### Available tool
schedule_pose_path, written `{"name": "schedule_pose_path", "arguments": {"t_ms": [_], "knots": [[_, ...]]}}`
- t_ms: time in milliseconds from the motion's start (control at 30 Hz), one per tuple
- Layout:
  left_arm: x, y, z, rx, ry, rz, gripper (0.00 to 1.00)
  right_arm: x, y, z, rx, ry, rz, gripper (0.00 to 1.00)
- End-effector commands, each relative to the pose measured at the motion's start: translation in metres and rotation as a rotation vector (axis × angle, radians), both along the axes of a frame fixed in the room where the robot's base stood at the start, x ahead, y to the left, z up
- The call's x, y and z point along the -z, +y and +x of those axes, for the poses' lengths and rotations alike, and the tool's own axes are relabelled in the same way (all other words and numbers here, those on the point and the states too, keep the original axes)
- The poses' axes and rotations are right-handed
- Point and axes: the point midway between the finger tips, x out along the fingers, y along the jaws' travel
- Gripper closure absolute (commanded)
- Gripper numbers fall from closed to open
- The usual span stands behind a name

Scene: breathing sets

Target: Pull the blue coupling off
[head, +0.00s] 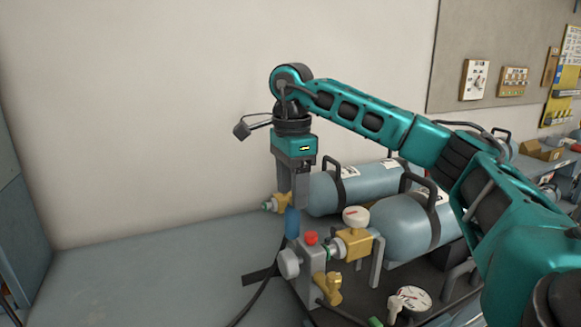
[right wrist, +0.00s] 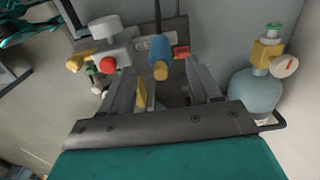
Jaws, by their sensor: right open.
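The blue coupling (head: 292,222) stands upright beside the grey valve block (head: 314,264), with a dark hose below it. In the right wrist view the blue coupling (right wrist: 160,47) has a brass end (right wrist: 160,70) facing the camera. My right gripper (head: 294,190) points down just above the coupling in the head view. In the right wrist view my right gripper (right wrist: 157,64) is open, with its fingers apart and the coupling showing between them. I cannot tell whether a finger touches it. My left gripper is not in view in the head view.
Two blue-grey cylinders (head: 402,228) with dark handles lie right of the gripper. The bench (head: 150,285) is clear on the left.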

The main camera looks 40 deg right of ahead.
Motion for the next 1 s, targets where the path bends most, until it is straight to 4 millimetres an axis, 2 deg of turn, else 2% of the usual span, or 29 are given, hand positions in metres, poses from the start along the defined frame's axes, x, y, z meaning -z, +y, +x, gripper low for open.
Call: {"name": "schedule_pose_path", "arguments": {"t_ms": [100, 300, 500, 767, 1000], "knots": [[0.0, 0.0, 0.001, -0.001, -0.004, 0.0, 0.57, 0.024, 0.0, -0.001, 0.0, 0.004, -0.001, 0.38], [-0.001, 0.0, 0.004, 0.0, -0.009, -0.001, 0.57, 0.05, 0.0, 0.0, 0.0, 0.001, 0.001, 0.38], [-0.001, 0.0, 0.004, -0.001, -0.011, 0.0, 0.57, 0.06, 0.0, 0.0, 0.0, 0.0, 0.001, 0.38], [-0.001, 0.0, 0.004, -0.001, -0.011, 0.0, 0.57, 0.061, 0.0, 0.0, 0.0, -0.001, 0.002, 0.38], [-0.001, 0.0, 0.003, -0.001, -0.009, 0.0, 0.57, 0.06, 0.0, 0.0, 0.0, -0.001, 0.002, 0.61]]}}
